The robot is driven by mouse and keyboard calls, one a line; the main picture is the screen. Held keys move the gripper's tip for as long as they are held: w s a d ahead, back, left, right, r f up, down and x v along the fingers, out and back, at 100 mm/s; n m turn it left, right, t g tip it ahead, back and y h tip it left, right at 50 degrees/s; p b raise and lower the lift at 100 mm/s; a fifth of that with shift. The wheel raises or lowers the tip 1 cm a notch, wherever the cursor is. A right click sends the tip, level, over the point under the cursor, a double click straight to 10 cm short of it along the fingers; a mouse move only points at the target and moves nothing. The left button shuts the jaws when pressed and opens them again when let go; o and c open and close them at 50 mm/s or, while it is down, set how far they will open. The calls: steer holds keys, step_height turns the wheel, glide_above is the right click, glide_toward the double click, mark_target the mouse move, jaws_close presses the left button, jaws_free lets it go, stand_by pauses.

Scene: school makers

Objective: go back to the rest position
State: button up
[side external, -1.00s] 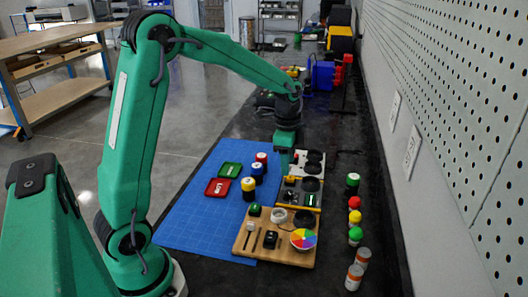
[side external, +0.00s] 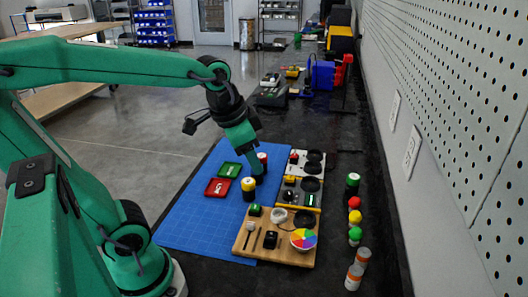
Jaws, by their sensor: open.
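My gripper (side external: 255,168) hangs at the end of my green arm, over the far right part of the blue mat (side external: 190,222). It points down near the coloured jars, and its fingers are small and partly hidden in this view. A jar with a red lid (side external: 263,158) and a jar with a yellow lid (side external: 249,184) stand close to it. Another dark jar between these two is mostly hidden by the gripper. I see nothing held in the gripper.
A green tray (side external: 230,170) and a red tray (side external: 217,187) lie on the mat. A wooden board (side external: 285,258) with small parts and a colour wheel (side external: 303,239) lies in front. Several jars line the right side, near the pegboard wall (side external: 450,90). The mat's near left is clear.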

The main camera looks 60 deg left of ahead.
steer(key=shift+s+d+f+n+t, duration=0.1)
steer(key=shift+s+d+n+t, duration=0.25)
steer(key=shift+s, duration=0.6)
steer(key=shift+s+d+n+t, duration=0.1)
steer(key=shift+s+n, duration=0.5)
steer(key=shift+s, duration=0.3)
steer(key=shift+s+d+f+n+t, duration=0.1)
steer(key=shift+s+d+n+t, duration=0.25)
steer(key=shift+s, duration=0.6)
